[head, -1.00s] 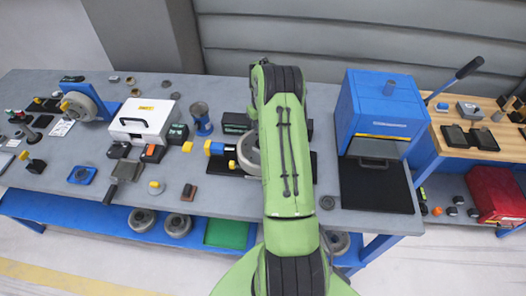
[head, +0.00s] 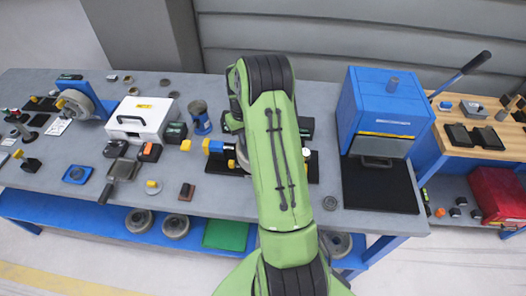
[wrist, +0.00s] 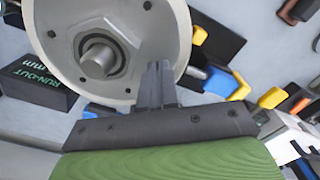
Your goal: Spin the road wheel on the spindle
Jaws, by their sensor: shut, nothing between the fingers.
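The road wheel (wrist: 70,35) is a pale grey disc with bolt holes and a dark hub ring, and it fills the upper left of the wrist view. The spindle end (wrist: 97,63) pokes out through its centre. My gripper (wrist: 158,68) is shut and empty, with its fingertips over the wheel's face between hub and rim. I cannot tell whether the fingers touch the wheel. In the head view my arm hides the gripper and most of the wheel on its black base (head: 218,165).
A black run-out box (wrist: 35,88) stands beside the wheel in the wrist view. In the head view a white case (head: 143,117) and a blue cylinder (head: 200,118) lie to the left. A blue press-like machine (head: 385,110) stands right. Another wheel (head: 75,103) is far left.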

